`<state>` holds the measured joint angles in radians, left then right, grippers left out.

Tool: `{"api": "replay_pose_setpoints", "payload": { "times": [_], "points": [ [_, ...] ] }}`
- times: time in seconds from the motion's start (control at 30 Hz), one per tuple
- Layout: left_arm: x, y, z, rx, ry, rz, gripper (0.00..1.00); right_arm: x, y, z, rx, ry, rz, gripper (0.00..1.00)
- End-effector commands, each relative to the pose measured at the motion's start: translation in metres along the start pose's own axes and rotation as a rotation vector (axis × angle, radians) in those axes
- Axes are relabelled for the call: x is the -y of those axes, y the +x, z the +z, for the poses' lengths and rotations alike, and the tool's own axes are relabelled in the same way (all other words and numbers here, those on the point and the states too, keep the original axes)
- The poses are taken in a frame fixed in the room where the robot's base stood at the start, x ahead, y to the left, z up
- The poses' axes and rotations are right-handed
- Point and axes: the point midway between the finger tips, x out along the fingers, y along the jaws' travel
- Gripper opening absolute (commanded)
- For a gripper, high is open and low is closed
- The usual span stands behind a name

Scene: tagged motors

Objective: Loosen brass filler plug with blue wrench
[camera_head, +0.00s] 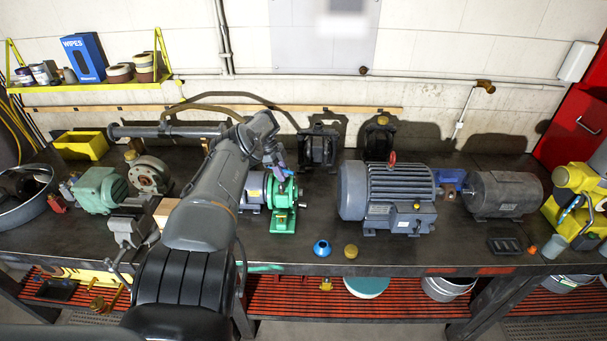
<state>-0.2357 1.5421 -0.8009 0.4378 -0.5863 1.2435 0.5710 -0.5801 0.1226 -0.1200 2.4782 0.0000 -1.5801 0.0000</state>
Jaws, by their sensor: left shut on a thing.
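My left arm reaches across the bench, and my left gripper (276,168) is over the top of a green gear unit (284,205). The gripper is shut on the blue wrench (284,173), which shows as a small blue patch at the fingertips. The wrench is at the top of the green unit; whether its jaw is around a plug or only beside it is too small to tell. The brass filler plug cannot be made out there; gripper and wrench cover that spot. My right gripper is not in view.
A large grey motor (388,196) stands right of the green unit, with a darker motor (503,194) beyond. A blue round part (321,248) and a brass-coloured cap (350,251) lie near the front edge. A vise (130,228) is at left. The front middle of the bench is mostly clear.

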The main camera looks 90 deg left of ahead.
Motion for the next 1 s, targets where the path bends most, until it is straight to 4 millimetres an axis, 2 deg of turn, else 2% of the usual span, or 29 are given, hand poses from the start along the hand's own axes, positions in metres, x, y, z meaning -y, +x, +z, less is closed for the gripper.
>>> {"api": "replay_pose_setpoints", "payload": {
  "times": [0.03,0.1,0.37,0.57,1.0],
  "points": [
    [0.0,-0.008,-0.003,0.0,0.0,-0.001,0.0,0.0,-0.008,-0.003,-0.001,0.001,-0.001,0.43],
    [0.0,-0.009,-0.004,0.0,0.0,-0.001,0.0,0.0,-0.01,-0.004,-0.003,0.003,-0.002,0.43],
    [0.0,-0.008,-0.003,0.0,0.0,-0.001,0.0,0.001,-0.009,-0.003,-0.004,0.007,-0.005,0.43],
    [0.0,-0.014,-0.006,0.0,0.0,-0.001,0.0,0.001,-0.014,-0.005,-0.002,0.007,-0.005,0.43],
    [0.0,-0.051,-0.021,0.0,0.0,-0.001,0.0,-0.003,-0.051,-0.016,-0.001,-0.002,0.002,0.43]
  ]
}}
